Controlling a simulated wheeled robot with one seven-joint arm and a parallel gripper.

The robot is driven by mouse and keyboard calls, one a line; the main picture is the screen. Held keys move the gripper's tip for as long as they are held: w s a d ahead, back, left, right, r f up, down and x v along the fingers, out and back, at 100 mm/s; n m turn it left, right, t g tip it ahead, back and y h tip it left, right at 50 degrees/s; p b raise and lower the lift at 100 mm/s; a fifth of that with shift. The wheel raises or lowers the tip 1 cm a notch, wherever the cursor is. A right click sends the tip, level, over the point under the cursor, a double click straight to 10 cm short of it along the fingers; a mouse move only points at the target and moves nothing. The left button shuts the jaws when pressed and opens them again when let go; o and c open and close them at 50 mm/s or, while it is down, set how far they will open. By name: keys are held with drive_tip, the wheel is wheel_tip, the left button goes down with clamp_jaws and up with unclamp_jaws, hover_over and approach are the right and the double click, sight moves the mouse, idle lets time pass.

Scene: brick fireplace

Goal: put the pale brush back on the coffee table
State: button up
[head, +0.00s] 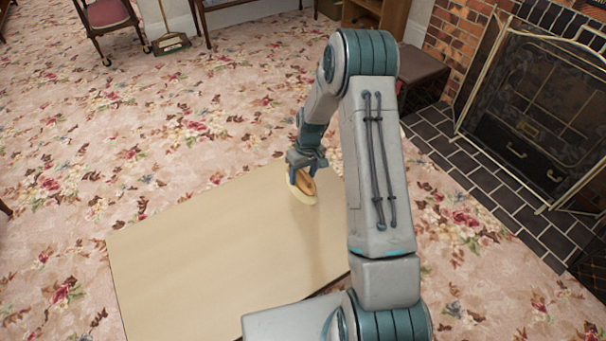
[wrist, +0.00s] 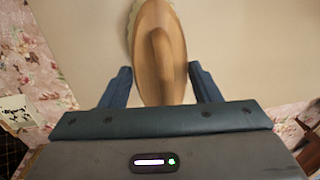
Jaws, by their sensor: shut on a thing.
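The pale brush (head: 303,187) has an oval wooden back and pale bristles. My gripper (head: 306,172) is shut on it near the far edge of the coffee table (head: 200,255), a flat beige top. In the wrist view the brush (wrist: 157,40) lies between the two blue fingers of my gripper (wrist: 163,75), its wooden back towards the camera. The tabletop (wrist: 235,40) shows behind it. I cannot tell whether the bristles touch the table. My arm hides part of the table's right side.
The tabletop is bare left of the brush. Flowered carpet (head: 90,170) surrounds the table. A fireplace screen (head: 545,100) stands at the right on dark hearth tiles (head: 480,180). A pink chair (head: 108,15) and a dustpan (head: 170,43) are at the back left.

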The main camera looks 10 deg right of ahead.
drive_tip(key=o, duration=1)
drive_tip(key=shift+o, duration=0.2)
wheel_tip(320, 180, up, 12)
drive_tip(key=d+p, duration=0.2)
drive_tip(key=s+a+r+m+t+h, duration=0.1)
drive_tip(key=s+a+r+m, duration=0.1)
drive_tip(key=s+r, duration=1.2)
drive_tip(key=s+r+m+t, duration=0.1)
drive_tip(key=s+r, duration=0.3)
drive_tip(key=s, duration=0.9)
drive_tip(key=shift+s+r+m+h, duration=0.2)
drive_tip(key=shift+m+h, duration=0.1)
drive_tip(key=shift+m, duration=0.1)
